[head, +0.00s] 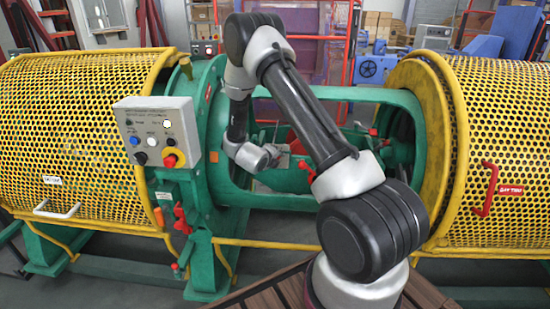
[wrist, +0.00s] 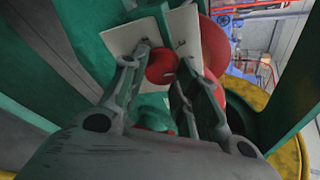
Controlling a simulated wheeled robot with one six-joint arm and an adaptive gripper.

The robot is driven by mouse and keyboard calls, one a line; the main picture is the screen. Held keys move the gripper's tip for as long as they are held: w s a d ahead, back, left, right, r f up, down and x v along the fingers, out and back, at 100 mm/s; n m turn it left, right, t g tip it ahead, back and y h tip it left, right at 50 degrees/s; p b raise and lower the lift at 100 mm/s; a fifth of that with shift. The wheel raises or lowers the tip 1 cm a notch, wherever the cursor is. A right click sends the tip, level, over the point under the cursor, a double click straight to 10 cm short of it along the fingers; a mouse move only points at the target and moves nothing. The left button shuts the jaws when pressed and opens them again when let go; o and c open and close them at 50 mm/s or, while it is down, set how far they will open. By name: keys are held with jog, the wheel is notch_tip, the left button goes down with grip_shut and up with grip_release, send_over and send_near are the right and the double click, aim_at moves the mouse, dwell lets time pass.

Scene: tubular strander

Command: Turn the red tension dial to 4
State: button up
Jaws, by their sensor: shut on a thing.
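The red tension dial (wrist: 161,70) is a small round red knob in front of a pale scale plate (wrist: 122,36) in the wrist view. A short light mark shows on its face. My gripper (wrist: 163,57) has one finger on each side of the dial and is shut on it. The numbers on the plate are not readable. In the head view my gripper (head: 274,153) reaches into the open green cradle (head: 265,199) between the guards. The dial cannot be made out there.
A larger red rounded part (wrist: 216,45) stands close to the right finger. Green cradle walls (wrist: 292,65) flank the gripper. Yellow mesh guards (head: 75,130) stand left and right in the head view. A grey control box (head: 158,130) is mounted left of the cradle opening.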

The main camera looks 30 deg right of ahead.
jog(key=shift+f, duration=0.1)
jog(key=o, duration=1)
jog(key=v, duration=1.2)
